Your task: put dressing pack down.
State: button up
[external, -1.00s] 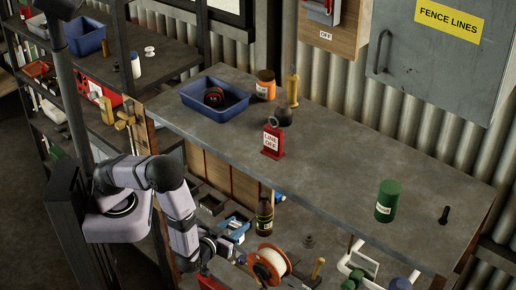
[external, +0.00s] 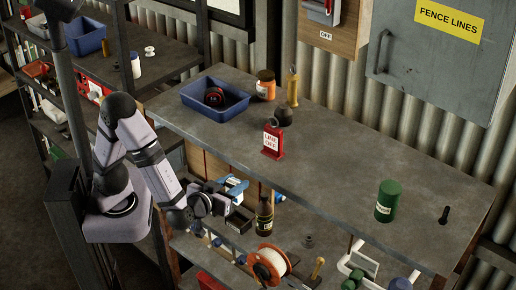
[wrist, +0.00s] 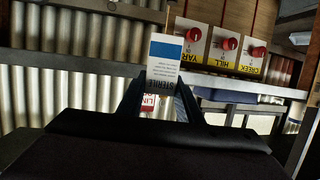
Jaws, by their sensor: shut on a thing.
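The dressing pack (wrist: 163,70) is a white and grey packet with a blue band and the word STERILE. In the wrist view it stands between the two dark fingers of my gripper (wrist: 158,95), which is shut on it. In the external view my gripper (external: 228,190) is in front of the bench's front edge, below the level of its top. A small blue and white shape there appears to be the pack (external: 236,184). Its lower end is hidden by the fingers.
The bench top (external: 335,172) has wide clear room. A brown bottle (external: 264,216) and cable reel (external: 267,266) are on the lower shelf.

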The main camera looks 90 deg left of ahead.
aim_at(236, 182)
notch_tip(236, 182, up, 23)
jog(key=w+r, duration=0.1)
jog(key=w, duration=0.7)
jog(key=w+a+f+n+g+y+b, duration=0.1)
jog(key=w+a+f+n+g+y, duration=0.15)
jog(key=w+a, duration=1.55)
jog(key=shift+h, duration=0.45)
jog(key=shift+w+d+f+p, duration=0.2)
jog(key=shift+d+f+p, duration=0.05)
jog(key=shift+f, duration=2.1)
jog(key=shift+w+d+f+p, duration=0.2)
jog(key=shift+w+f+p, duration=0.1)
jog(key=shift+f, duration=2.1)
jog(key=shift+w+d+f+p, duration=0.15)
jog(key=shift+d+f+p, duration=0.1)
jog(key=shift+f, duration=2.1)
jog(key=shift+f, duration=0.1)
jog(key=o, duration=1.1)
jog(key=shift+f, duration=0.1)
